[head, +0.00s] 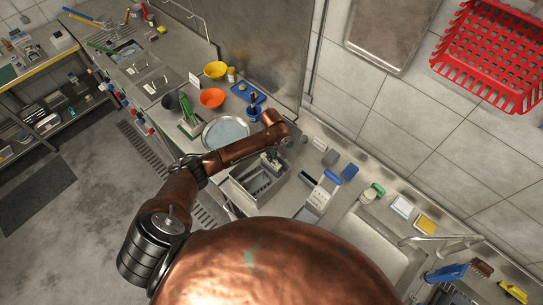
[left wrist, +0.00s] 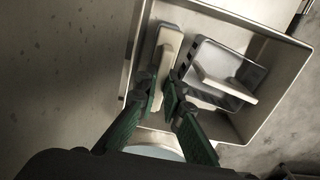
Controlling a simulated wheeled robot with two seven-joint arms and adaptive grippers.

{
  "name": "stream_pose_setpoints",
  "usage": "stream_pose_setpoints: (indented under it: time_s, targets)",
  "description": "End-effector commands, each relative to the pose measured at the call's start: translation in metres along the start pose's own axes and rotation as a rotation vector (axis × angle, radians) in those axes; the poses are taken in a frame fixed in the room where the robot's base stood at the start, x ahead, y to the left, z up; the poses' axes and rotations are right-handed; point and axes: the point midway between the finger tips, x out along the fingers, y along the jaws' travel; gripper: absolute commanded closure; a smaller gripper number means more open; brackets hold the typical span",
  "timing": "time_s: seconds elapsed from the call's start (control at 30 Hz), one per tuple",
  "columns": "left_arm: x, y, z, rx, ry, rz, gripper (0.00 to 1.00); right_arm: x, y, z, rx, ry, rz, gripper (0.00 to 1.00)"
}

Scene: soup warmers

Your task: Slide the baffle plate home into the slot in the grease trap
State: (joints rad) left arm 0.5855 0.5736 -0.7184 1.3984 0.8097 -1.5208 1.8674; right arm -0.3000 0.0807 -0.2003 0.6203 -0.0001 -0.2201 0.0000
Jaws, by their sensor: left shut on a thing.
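The grease trap (head: 240,191) is an open metal box on the counter in the head view. My left gripper (head: 271,157) is over its far right part, reached by my copper arm. In the left wrist view the trap's pale rim (left wrist: 281,37) surrounds the box. My left gripper (left wrist: 161,90) points down into it, its green fingers shut on a narrow pale plate, which I take to be the baffle plate (left wrist: 167,50). The plate's lower edge and the slot are hidden. A grey slotted part with a pale bar (left wrist: 222,82) sits to its right inside the trap.
A round metal pan (head: 226,132) stands left of the trap, with orange (head: 211,98) and yellow (head: 215,70) bowls behind. A blue-handled tool (head: 332,177) and sponges lie to the right. A sink (head: 375,245) is at the lower right. The wall is close behind.

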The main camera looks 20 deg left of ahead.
Motion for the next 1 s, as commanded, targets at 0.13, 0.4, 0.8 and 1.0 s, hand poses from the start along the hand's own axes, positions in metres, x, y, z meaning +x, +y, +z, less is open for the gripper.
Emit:
stream_pose_setpoints:
  time_s: [0.13,0.4,0.8,1.0]
  targets:
    - [0.004,0.0,0.0,0.0,0.0,0.0,1.0,0.002,0.0,0.0,0.0,0.0,0.0,1.0]
    - [0.01,0.0,0.0,0.001,0.0,0.0,1.0,0.004,0.0,0.0,0.0,0.0,0.0,1.0]
    - [0.02,0.0,0.0,0.001,0.0,0.0,1.0,0.007,0.0,0.001,0.0,0.0,0.0,1.0]
    - [0.025,0.0,0.0,0.001,0.0,0.001,1.0,0.009,0.0,0.001,0.0,0.0,0.0,1.0]
